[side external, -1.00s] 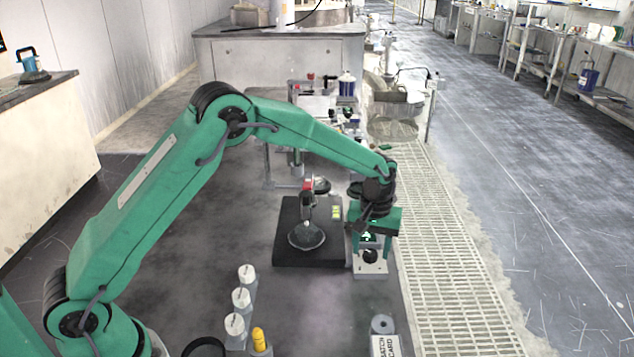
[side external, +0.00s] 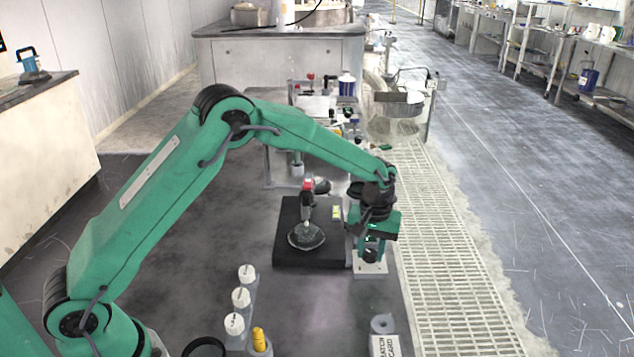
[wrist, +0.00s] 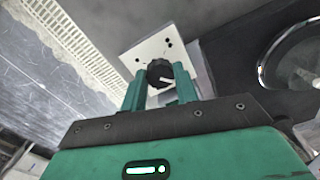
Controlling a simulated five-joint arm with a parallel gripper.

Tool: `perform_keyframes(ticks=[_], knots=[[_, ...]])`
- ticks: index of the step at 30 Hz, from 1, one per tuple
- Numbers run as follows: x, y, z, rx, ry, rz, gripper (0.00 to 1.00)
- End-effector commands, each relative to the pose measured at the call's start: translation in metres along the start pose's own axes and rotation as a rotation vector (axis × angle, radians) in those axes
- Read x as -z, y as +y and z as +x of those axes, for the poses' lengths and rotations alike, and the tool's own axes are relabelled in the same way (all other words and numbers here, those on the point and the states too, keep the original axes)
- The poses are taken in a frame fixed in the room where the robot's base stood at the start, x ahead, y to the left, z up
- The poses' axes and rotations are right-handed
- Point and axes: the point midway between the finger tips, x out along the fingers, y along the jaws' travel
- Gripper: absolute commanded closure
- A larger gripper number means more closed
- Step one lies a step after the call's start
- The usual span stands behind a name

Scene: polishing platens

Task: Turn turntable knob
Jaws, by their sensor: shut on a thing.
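The black turntable knob (wrist: 160,73) has a white pointer line and sits on a pale plate (wrist: 150,47) with small dark holes. My gripper (wrist: 159,80) is shut on the knob, one green finger on each side of it. In the side view my gripper (side external: 371,254) is low over the pale plate (side external: 371,269) at the right of the turntable's black base (side external: 290,255), and hides most of the knob. A round grey platen (side external: 306,236) sits on that base; its rim also shows at the right of the wrist view (wrist: 282,62).
A red-topped post (side external: 308,188) stands over the platen. Several white-capped bottles (side external: 240,297) and a yellow item (side external: 258,338) are at the front. Floor grating (side external: 450,260) runs along the right.

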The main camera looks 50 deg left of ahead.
Motion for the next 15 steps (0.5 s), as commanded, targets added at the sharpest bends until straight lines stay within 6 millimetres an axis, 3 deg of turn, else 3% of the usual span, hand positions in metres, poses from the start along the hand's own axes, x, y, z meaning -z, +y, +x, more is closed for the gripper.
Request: perform_keyframes(ticks=[15], knots=[[0.0005,-0.0004,-0.0015,0.001,-0.001,0.29,0.93]])
